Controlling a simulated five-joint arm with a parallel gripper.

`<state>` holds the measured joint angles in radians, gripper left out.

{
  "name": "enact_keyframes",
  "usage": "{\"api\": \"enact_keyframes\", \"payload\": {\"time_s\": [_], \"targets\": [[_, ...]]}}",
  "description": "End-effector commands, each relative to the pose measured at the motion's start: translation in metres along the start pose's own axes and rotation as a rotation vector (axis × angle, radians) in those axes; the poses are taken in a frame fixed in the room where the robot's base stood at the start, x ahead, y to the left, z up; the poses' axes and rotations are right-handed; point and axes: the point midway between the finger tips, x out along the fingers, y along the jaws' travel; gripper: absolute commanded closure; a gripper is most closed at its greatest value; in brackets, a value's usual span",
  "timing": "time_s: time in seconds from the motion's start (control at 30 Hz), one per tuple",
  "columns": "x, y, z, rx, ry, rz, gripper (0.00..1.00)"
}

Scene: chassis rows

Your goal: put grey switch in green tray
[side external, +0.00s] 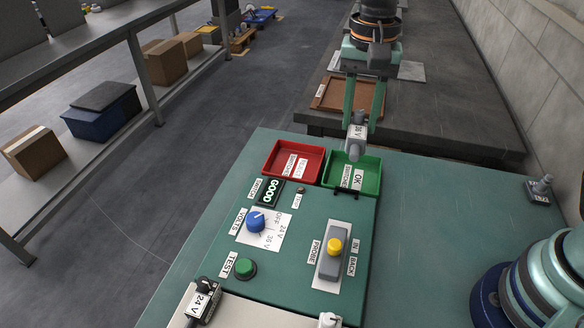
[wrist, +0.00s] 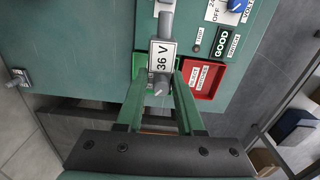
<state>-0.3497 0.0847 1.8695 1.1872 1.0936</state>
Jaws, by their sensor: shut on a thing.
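The grey switch (side external: 356,146), with a round knob and a white voltage label, is held between the fingers of my gripper (side external: 361,122). It hangs over the back part of the green tray (side external: 373,172), apart from the tray floor as far as I can tell. In the wrist view the switch (wrist: 160,88) sits between the fingertips (wrist: 161,78), and a label there reads 36 V. The green tray (wrist: 139,65) is mostly hidden behind the switch and fingers. Its label reads OK in the side view.
A red tray (side external: 293,161) stands left of the green tray. The panel holds a blue dial (side external: 256,221), a green button (side external: 245,268) and a grey probe block (side external: 333,250) with a yellow button. Another switch (side external: 541,188) stands at the right; the green bench between is clear.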

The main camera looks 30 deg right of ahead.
Motion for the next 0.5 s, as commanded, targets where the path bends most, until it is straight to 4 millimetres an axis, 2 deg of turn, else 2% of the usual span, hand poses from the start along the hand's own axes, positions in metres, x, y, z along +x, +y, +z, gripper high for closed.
{"api": "enact_keyframes", "payload": {"time_s": [0.1, 0.27, 0.37, 0.5], "targets": [[-0.021, -0.001, 0.000, 0.000, 0.002, -0.003, 1.00], [-0.034, 0.000, -0.006, 0.004, 0.000, 0.000, 1.00], [-0.033, -0.001, -0.028, 0.016, -0.001, 0.002, 1.00], [-0.025, 0.001, -0.072, 0.033, -0.002, 0.004, 1.00]]}}
